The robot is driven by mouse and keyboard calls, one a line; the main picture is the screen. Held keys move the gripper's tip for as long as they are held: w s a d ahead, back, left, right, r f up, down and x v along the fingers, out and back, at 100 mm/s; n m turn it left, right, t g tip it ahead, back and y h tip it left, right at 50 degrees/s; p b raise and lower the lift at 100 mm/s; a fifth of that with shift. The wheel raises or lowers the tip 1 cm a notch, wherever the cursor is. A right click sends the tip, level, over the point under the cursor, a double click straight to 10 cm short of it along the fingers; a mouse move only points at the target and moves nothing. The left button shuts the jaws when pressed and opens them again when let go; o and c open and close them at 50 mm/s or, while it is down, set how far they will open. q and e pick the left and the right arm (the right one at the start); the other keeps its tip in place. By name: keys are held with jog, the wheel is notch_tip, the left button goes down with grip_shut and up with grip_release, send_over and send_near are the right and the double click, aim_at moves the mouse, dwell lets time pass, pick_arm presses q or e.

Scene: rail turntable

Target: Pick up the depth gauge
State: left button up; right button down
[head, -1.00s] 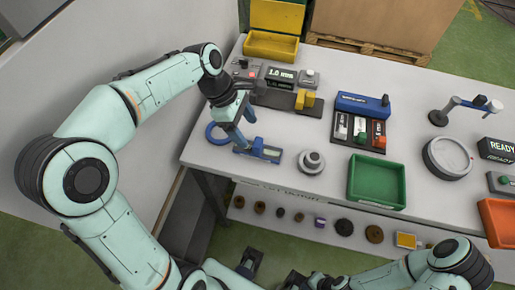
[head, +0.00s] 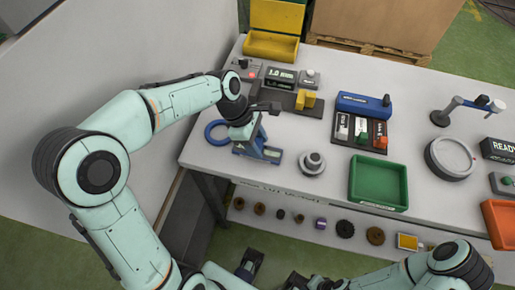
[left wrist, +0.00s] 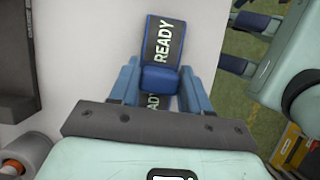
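The depth gauge (head: 272,155) lies near the table's front left edge. It is blue with a dark display face. In the left wrist view, a blue block (left wrist: 160,78) stands between dark faces marked READY. My left gripper (head: 250,148) points down over the gauge, with its blue fingers on either side of that block. The fingers (left wrist: 160,88) are apart; any gap at the block is too small to make out. In the head view, the gripper hides part of the gauge. My right arm (head: 440,268) is low at the bottom right; its finger state is unclear.
A blue ring (head: 217,132) lies left of the gauge, and a round grey piece (head: 312,163) stands to its right. The 1.0 mm fixture (head: 283,77) is behind. A green tray (head: 378,180) is farther right. Several small rings sit on the shelf below.

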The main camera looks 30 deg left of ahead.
aim_at(258, 142)
pick_arm(q)
jog(key=c, duration=0.4)
jog(key=shift+o, duration=0.2)
